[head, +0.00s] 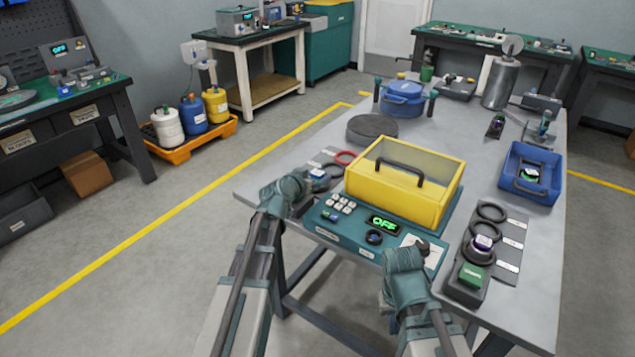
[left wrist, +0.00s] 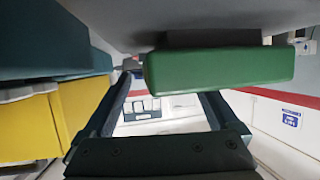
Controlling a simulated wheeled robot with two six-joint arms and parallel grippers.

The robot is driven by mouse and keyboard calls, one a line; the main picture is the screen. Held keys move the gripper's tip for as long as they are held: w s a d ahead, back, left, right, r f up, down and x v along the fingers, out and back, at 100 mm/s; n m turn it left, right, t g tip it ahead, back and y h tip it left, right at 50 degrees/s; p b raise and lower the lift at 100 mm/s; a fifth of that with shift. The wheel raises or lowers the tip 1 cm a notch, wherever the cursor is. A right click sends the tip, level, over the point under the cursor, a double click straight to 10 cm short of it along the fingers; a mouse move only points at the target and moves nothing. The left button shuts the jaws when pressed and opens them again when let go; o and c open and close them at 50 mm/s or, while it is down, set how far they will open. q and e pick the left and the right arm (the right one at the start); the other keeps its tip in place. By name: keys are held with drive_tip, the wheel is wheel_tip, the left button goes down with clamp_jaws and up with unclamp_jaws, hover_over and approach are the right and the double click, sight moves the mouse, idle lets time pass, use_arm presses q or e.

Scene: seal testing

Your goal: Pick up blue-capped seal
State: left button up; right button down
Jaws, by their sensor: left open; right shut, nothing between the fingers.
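The blue-capped seal (head: 318,173) sits on the mat at the left edge of the table, left of the yellow case. My left gripper (head: 296,188) is open just in front of it and to its left, and partly covers that mat. I cannot tell whether they touch. In the left wrist view the two dark fingers (left wrist: 166,112) are apart, with a green block (left wrist: 220,68) close above them; the blue cap is not clear there. My right gripper (head: 402,264) is shut and empty at the front edge of the green panel.
The yellow case (head: 437,201) stands behind the teal control panel (head: 345,232), whose display reads OFF. A red ring (head: 345,157) lies behind the seal. On the right are a purple-capped seal (head: 484,243), a green block (head: 472,275) and a blue tray (head: 541,194).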

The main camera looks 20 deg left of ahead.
use_arm(q)
drive_tip(key=shift+w+f, duration=0.3)
drive_tip(key=shift+w, duration=0.3)
drive_tip(key=shift+r, duration=0.1)
clamp_jaws()
